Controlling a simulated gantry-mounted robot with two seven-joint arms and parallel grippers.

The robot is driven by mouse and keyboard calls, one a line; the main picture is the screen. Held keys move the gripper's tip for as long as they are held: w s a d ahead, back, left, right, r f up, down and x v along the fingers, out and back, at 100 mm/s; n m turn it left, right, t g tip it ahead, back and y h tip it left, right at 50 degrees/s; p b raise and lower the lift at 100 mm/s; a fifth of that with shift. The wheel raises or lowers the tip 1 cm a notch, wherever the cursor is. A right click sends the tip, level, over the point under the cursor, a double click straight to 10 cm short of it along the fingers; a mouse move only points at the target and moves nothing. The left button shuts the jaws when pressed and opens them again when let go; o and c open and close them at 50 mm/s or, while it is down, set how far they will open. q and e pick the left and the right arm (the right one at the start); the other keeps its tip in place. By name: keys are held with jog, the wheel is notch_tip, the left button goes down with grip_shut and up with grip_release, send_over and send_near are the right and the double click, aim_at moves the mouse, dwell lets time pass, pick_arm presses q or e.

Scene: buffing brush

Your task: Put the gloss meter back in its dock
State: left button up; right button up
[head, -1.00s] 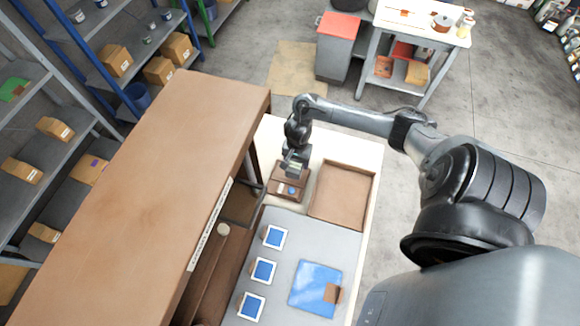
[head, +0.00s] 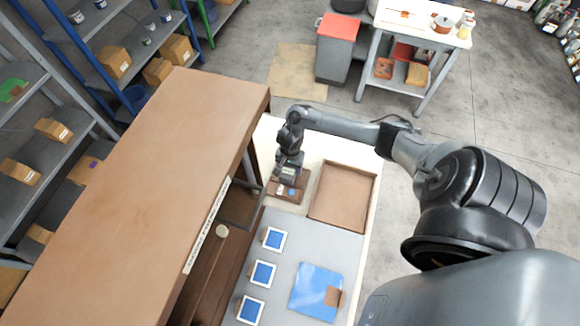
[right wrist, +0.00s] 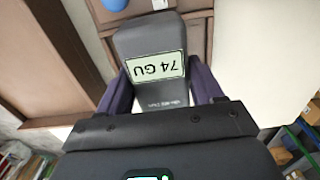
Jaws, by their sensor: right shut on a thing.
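The gloss meter (right wrist: 138,38) is a dark grey block whose display reads 74 GU. My right gripper (right wrist: 158,88) is shut on it, with one finger on each side. In the head view my right gripper (head: 287,174) holds the meter over the brown dock (head: 281,192), at the far end of the bench. The dock also shows behind the meter in the right wrist view. The meter and gripper hide part of the dock, and I cannot tell whether the meter touches it. My left gripper is not in view.
A shallow brown tray (head: 369,190) lies right of the dock. A large brown shelf top (head: 165,160) rises on the left. Three blue-faced blocks (head: 263,272) and a blue panel (head: 312,287) with a brown patch lie on the grey mat (head: 287,256) nearer me.

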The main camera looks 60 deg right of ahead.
jog(key=shift+f, duration=0.15)
jog(key=shift+f, duration=0.15)
jog(key=o, duration=1)
jog(key=shift+r, duration=0.25)
notch_tip(320, 180, up, 12)
jog(key=p, duration=0.4)
jog(key=shift+r, duration=0.1)
